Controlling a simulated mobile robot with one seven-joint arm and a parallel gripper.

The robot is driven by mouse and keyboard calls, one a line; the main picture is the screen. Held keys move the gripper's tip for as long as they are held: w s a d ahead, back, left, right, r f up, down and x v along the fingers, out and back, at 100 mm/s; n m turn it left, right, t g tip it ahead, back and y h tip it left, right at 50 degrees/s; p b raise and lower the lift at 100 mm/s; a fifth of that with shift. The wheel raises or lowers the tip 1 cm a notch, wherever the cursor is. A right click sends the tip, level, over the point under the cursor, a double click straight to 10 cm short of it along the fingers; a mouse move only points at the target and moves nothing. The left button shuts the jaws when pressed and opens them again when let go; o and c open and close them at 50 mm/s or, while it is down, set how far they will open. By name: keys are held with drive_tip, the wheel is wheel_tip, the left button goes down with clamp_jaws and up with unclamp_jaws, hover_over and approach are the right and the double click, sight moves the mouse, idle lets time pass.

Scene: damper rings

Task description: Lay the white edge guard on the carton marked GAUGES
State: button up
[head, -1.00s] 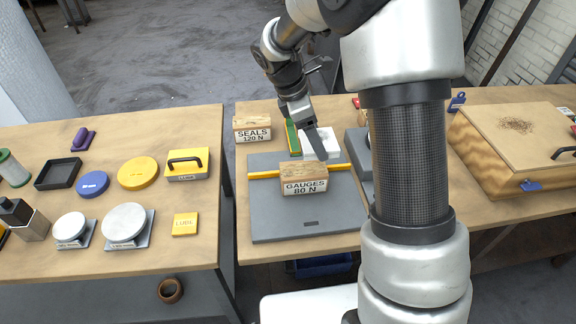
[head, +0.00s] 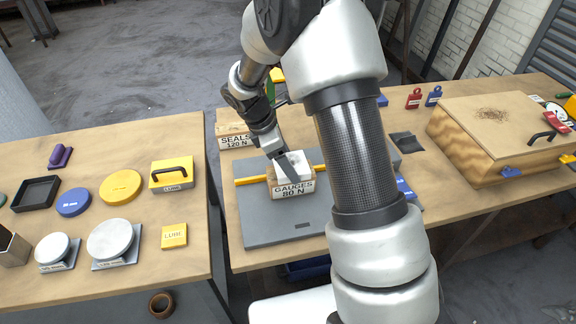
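The carton marked GAUGES 80 N (head: 292,190) stands on a grey plate (head: 262,225) on the right-hand table, against a yellow bar. The white edge guard (head: 298,163) is at the carton's top and covers most of it. My gripper (head: 285,172) reaches down from the upper left, with a dark finger across the guard's near left side. It appears shut on the guard; the other finger is hidden. I cannot tell whether the guard rests on the carton or is held just above it.
The carton marked SEALS 120 N (head: 235,139) stands behind left. A yellow bar (head: 250,181) crosses the grey plate. A wooden box (head: 490,137) is at the right. The left table (head: 120,210) holds discs, trays and yellow blocks. A gap separates the tables.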

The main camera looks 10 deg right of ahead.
drive_tip(key=shift+f, duration=0.8)
drive_tip(key=shift+f, duration=0.3)
drive_tip(key=o, duration=1)
